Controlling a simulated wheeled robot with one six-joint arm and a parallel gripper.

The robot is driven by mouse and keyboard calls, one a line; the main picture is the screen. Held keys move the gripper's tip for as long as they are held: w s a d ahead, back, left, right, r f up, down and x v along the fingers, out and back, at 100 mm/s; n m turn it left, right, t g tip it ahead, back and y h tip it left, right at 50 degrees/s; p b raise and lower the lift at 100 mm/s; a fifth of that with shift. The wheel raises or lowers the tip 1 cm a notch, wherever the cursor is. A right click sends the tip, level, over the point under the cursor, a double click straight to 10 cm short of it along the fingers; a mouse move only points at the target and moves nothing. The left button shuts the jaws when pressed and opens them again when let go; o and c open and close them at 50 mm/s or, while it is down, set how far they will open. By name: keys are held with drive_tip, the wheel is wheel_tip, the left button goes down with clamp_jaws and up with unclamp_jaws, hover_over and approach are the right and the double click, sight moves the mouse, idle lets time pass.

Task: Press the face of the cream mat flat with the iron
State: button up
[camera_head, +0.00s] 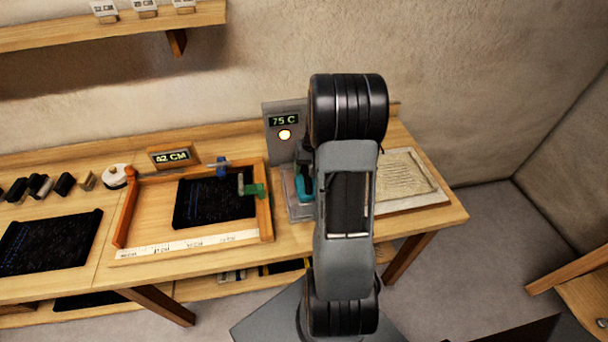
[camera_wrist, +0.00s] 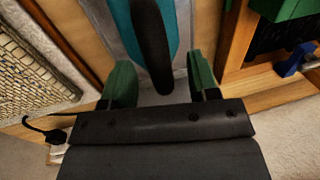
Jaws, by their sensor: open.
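The iron (camera_head: 305,188) has a teal body and a dark handle and sits on a grey stand beside the 75 C display, partly hidden by my arm. In the wrist view the iron (camera_wrist: 122,22) is at top centre, its dark handle (camera_wrist: 152,45) reaching down between my fingers. My gripper (camera_wrist: 160,78) is open, with one green-padded finger on each side of the handle and visible gaps.
A wooden frame (camera_head: 267,215) with a dark mat (camera_head: 205,205), green clamp (camera_head: 255,190) and ruler stands left of the iron. The temperature box (camera_head: 283,120) rises behind the iron. Another dark mat (camera_head: 45,243) and several dark rolls lie further left.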

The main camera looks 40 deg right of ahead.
drive_tip(key=shift+w+a+f, duration=0.1)
drive_tip(key=shift+a+f, duration=0.05)
drive_tip(key=shift+f, duration=0.75)
drive_tip(key=shift+w+a+f, duration=0.1)
drive_tip(key=shift+a+f, duration=0.05)
drive_tip(key=shift+f, duration=0.7)
drive_tip(key=shift+c, duration=0.2)
clamp_jaws()
drive_tip(key=c, duration=0.5)
unclamp_jaws()
drive_tip(key=shift+c, duration=0.2)
clamp_jaws()
drive_tip(key=shift+r, duration=0.15)
drive_tip(key=shift+s+r+p, duration=0.1)
drive_tip(key=shift+r+p, duration=2.1)
drive_tip(key=shift+r, duration=0.75)
